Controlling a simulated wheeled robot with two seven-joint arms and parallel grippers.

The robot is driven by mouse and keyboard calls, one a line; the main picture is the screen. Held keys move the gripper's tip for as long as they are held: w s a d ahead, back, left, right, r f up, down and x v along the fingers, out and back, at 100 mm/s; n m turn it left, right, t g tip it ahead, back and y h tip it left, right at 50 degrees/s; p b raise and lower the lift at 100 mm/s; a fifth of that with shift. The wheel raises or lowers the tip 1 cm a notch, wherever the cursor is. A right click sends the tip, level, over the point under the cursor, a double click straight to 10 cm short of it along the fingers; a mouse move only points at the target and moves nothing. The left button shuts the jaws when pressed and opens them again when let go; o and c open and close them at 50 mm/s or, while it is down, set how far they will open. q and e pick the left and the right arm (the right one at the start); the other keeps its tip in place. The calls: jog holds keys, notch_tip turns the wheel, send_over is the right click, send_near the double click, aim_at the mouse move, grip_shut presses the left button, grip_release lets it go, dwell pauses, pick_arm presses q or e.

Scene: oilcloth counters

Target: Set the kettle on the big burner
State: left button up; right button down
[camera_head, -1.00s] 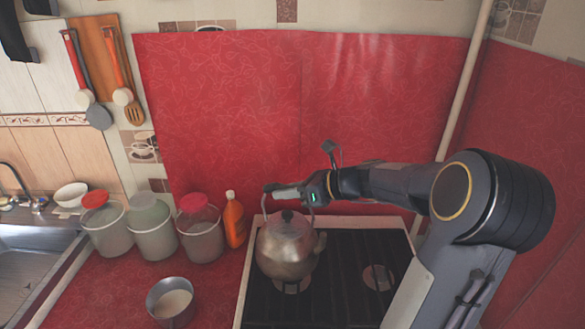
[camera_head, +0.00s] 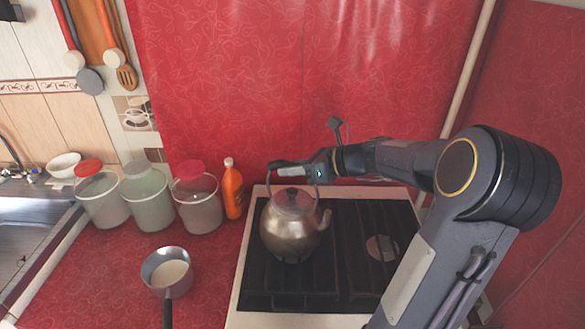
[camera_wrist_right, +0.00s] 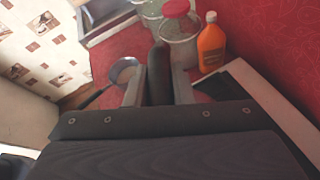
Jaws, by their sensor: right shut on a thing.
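The metal kettle (camera_head: 292,232) is upright over the left side of the stove (camera_head: 258,195), its spout pointing right. It covers the left burner. Whether its base touches the grate is hard to tell. My right gripper (camera_head: 292,171) is shut on the kettle's raised handle. In the right wrist view the dark handle (camera_wrist_right: 159,75) sits between the two fingers. Another round burner (camera_head: 381,248) shows bare on the right side of the stove. My left gripper is not in view.
A saucepan (camera_head: 167,270) stands left of the stove. Lidded jars (camera_head: 198,205) and an orange bottle (camera_head: 232,190) line the back of the red counter. A red covering (camera_head: 300,90) rises behind the stove. The stove's right half is clear.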

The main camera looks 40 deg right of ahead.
jog(key=shift+f, duration=0.35)
jog(key=shift+f+b, duration=0.55)
dwell(0.3)
jog(key=c, duration=1.2)
grip_release()
jog(key=shift+o, duration=0.2)
jog(key=shift+f, duration=0.2)
jog(key=v, duration=0.8)
jog(key=shift+b, duration=0.4)
jog(key=shift+r, duration=0.1)
